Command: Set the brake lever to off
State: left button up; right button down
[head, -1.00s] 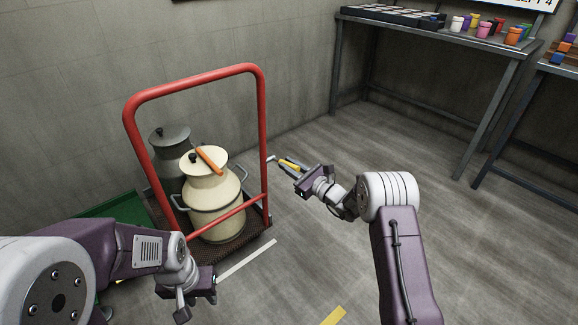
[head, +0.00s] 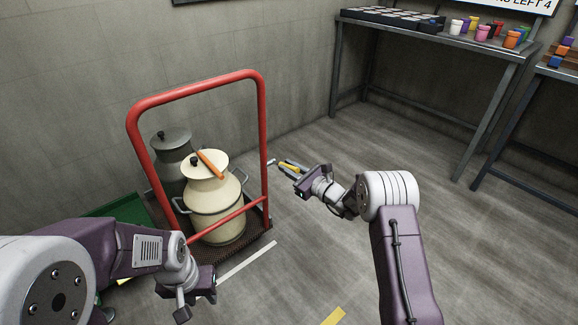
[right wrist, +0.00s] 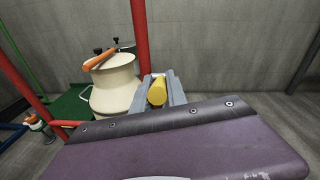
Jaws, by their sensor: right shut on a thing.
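The brake lever (head: 271,162) shows as a pale tip beside the right post of the red-framed trolley (head: 262,120). Its yellow grip (right wrist: 157,93) sits between the grey fingers in the right wrist view. My right gripper (head: 289,167) is shut on this yellow grip, just right of the trolley. The fingers hide part of the lever, and its pivot and any off mark cannot be made out. My left gripper (head: 190,297) is low, in front of the trolley, away from the lever; its fingers are too unclear to tell open from shut.
The trolley carries a cream milk can (head: 215,205) with an orange-handled tool on its lid and a grey can (head: 172,165) behind. A metal table (head: 435,35) with colored cups stands at the back right. The floor between table and right arm is clear.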

jog(key=r+g+h+p, duration=0.1)
jog(key=p, duration=0.4)
jog(key=w+a+r+g+h+p, duration=0.1)
jog(key=r+g+p, duration=0.1)
jog(key=p, duration=0.4)
jog(key=w+r+g+h+p, duration=0.1)
jog(key=p, duration=0.4)
jog(key=shift+a+r+g+h+p, duration=0.25)
jog(key=shift+r+g+h+p, duration=0.05)
jog(key=shift+p, duration=0.05)
jog(key=shift+w+a+f+g+p, duration=0.1)
jog(key=shift+w+f+g+p, duration=0.15)
jog(key=shift+p, duration=0.3)
jog(key=shift+s, duration=0.15)
jog(key=c, duration=1.3)
grip_release()
jog(key=p+v, duration=0.1)
jog(key=v, duration=0.6)
jog(key=shift+s+r, duration=0.2)
jog(key=shift+r, duration=0.15)
jog(key=shift+s+d+r+p, duration=0.3)
jog(key=shift+s+d, duration=0.2)
